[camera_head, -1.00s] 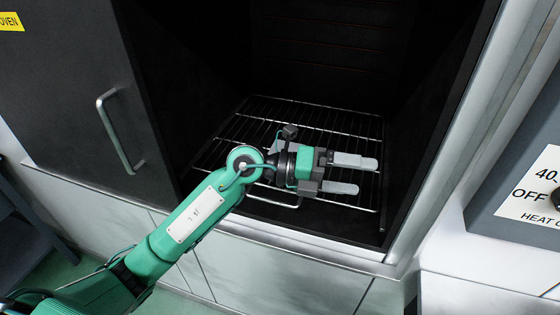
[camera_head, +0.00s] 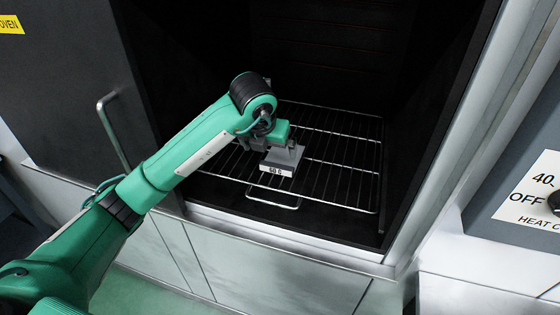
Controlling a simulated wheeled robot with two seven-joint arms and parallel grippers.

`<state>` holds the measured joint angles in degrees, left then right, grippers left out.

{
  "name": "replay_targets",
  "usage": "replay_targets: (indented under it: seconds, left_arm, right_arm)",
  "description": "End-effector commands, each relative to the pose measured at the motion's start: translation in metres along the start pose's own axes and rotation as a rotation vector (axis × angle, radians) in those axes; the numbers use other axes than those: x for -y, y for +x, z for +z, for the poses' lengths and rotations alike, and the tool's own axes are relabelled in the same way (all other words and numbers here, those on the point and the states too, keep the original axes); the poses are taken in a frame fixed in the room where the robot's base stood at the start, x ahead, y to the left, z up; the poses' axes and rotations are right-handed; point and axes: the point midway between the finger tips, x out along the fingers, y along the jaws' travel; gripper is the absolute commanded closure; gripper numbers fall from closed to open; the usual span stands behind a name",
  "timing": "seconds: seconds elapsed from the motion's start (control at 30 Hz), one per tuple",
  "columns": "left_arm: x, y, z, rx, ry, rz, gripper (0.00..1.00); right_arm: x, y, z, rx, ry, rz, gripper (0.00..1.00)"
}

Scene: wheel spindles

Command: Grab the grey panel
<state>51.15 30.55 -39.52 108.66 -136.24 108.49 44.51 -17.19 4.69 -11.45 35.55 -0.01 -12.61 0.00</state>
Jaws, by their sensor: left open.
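My left gripper (camera_head: 276,145) is open and points down at the panel's upper part. The green gripper body and the wrist hide the back of the panel. I cannot tell whether the fingers touch it. My right gripper is not in view.
The wire rack (camera_head: 340,165) has free room right of the panel. The oven's dark door (camera_head: 65,80) with its metal handle (camera_head: 113,130) stands open at left. A control panel (camera_head: 525,195) is at right. The pale front ledge (camera_head: 285,235) runs below the opening.

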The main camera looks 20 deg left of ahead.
Motion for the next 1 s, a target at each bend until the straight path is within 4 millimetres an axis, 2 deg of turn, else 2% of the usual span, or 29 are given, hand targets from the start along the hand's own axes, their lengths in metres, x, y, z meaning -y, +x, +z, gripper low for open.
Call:
replay_targets:
  seconds: [0.2,0.47,0.63,0.8,1.0]
  left_arm:
    - [0.001,0.038,0.001,-0.003,-0.001,-0.002,0.00]
    - [0.002,0.055,0.002,-0.002,0.001,-0.003,0.00]
    - [0.004,0.076,0.007,-0.004,0.000,-0.004,0.00]
    - [0.004,0.098,0.007,-0.001,0.001,-0.004,0.00]
    - [0.004,0.102,0.006,0.001,0.002,-0.003,0.00]
  right_arm:
    - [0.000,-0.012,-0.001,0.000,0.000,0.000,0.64]
    - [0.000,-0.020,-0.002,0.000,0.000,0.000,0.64]
    - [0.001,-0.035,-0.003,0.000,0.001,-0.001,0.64]
    - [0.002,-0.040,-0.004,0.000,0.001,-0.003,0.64]
    - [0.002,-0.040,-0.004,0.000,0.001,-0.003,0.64]
